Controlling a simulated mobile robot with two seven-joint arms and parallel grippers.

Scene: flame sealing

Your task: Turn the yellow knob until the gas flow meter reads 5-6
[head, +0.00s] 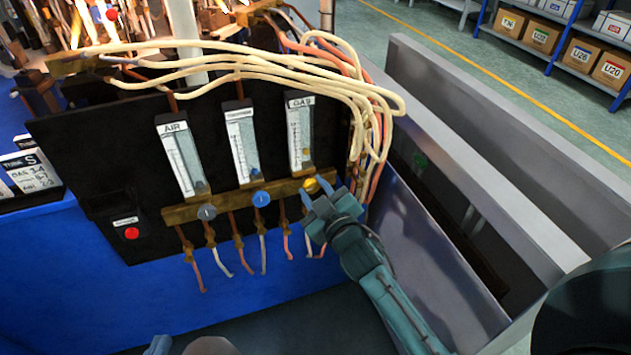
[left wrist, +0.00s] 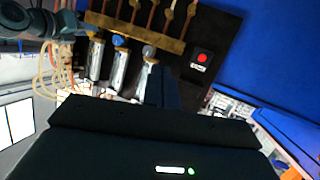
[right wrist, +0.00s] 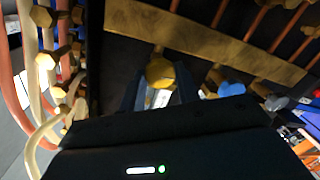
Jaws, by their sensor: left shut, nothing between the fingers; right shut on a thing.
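The yellow knob (head: 311,186) sits on the brass bar below the gas flow meter (head: 300,135), the rightmost of three meters. My right gripper (head: 325,201) is shut on the knob, its fingers partly covering it in the head view. In the right wrist view the yellow knob (right wrist: 160,72) shows between the fingertips. The gas meter's scale is too small to read; a yellowish mark shows near its tube's bottom. My left gripper (left wrist: 163,86) is shut and empty, in front of the panel and apart from the knobs.
A grey knob (head: 207,211) and a blue knob (head: 261,198) sit left of the yellow one. A red button (head: 131,233) is at the panel's lower left. Pale hoses (head: 370,110) bunch beside the panel's right edge. Grey metal walls (head: 440,240) stand at the right.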

